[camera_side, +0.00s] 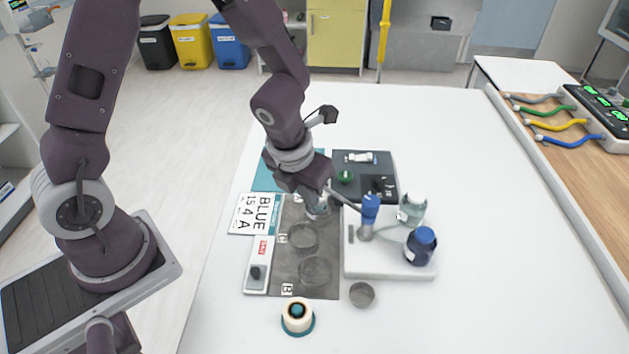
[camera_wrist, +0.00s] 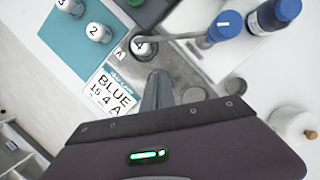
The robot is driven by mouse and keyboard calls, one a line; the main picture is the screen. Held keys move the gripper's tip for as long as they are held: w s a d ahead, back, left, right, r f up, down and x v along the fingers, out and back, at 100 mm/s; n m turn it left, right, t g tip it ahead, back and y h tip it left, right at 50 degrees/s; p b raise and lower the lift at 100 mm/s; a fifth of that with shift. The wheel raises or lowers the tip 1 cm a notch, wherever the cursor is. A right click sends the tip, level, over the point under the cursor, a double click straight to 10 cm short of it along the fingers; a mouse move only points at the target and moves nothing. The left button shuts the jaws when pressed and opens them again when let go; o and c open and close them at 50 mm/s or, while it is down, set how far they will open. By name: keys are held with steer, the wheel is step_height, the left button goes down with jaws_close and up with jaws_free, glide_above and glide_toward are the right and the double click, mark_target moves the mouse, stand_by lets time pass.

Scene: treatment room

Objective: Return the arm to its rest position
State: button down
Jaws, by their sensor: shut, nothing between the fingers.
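My gripper (camera_side: 314,196) hangs over the left part of the white table, near the back end of the grey plate (camera_side: 290,275). In the wrist view my gripper (camera_wrist: 157,92) has its fingers together with nothing between them. A white-capped vial marked 4 (camera_wrist: 142,46) stands beyond the fingertips, by the label A and under a thin spout. In the side view the gripper partly hides that spot; I cannot tell the exact gap. A card reading BLUE 15 4 A (camera_side: 257,213) lies left of the plate.
A white stand (camera_side: 390,267) with blue-capped bottles (camera_side: 421,246) and a spout is close on the right. Vials 2 (camera_wrist: 98,32) and 3 (camera_wrist: 70,6) stand on a teal mat (camera_wrist: 62,35). A dark tray (camera_side: 378,160) lies behind. The table's right side (camera_side: 520,270) is clear.

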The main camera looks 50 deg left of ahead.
steer(key=s+a+r+n+y, duration=0.1)
steer(key=s+a+r+n, duration=0.1)
steer(key=s+r+n, duration=0.4)
steer(key=s+a+r+n+y, duration=0.1)
steer(key=s+a+r+n, duration=0.1)
steer(key=r+n, duration=0.65)
steer(key=s+r+n+h, duration=0.1)
steer(key=s+r+n, duration=0.1)
steer(key=n, duration=0.4)
steer(key=s+r+n+t+h, duration=0.1)
steer(key=s+r+n, duration=0.1)
steer(key=s+n, duration=0.2)
steer(key=s+d+r+n+t, duration=0.1)
steer(key=s+n, duration=0.3)
steer(key=n, duration=0.5)
steer(key=shift+r+h, duration=0.4)
